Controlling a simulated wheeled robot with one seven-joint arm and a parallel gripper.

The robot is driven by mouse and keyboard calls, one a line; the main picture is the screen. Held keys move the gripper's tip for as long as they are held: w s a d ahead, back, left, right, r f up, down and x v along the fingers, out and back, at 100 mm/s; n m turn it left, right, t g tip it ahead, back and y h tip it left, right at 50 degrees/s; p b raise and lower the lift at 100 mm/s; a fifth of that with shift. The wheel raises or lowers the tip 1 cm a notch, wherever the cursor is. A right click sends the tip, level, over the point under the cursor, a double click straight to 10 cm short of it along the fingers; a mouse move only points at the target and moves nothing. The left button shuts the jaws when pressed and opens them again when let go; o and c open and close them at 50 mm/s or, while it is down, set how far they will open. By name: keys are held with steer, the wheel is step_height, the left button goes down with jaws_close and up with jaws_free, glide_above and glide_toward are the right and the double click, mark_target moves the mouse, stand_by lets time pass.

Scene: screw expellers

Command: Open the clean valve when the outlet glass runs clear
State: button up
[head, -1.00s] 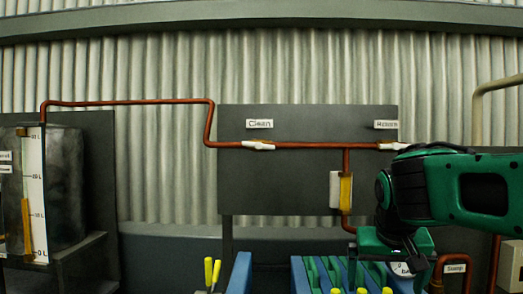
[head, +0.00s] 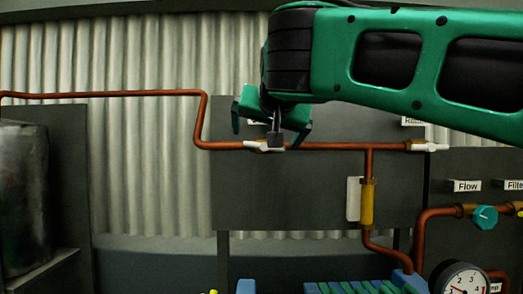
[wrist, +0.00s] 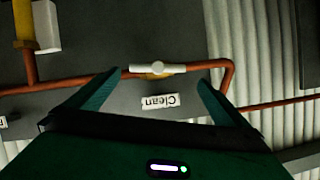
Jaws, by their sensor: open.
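The clean valve (head: 262,147) has a white handle lying along the copper pipe, partly behind my gripper in the head view. In the wrist view the clean valve (wrist: 157,68) shows whole, with its "Clean" label (wrist: 159,102) upside down. My gripper (head: 270,132) is open and in front of the valve. In the wrist view its fingers (wrist: 158,79) are apart to either side of the handle, with nothing visibly held; contact cannot be told. The outlet glass (head: 367,204) looks amber-yellow, beside a white plate (head: 353,198); a glass (wrist: 24,20) also shows yellow in the wrist view.
A second white-handled valve (head: 428,147) is on the same pipe to the right. Lower right are a teal knob (head: 485,217) under the "Flow" panel and a round gauge (head: 463,280). A grey tank (head: 24,195) stands at the left. Corrugated wall is behind.

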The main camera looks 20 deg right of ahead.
mark_target(264, 145)
steer(key=x, duration=0.7)
steer(key=shift+w+d+f, duration=0.15)
steer(key=shift+w+d, duration=0.1)
steer(key=shift+d, duration=0.05)
steer(key=c, duration=0.9)
steer(key=shift+a+n+g+h, duration=0.1)
steer(key=shift+n+g+h, duration=0.2)
steer(key=shift+n+h, duration=0.55)
steer(key=shift+n, duration=0.25)
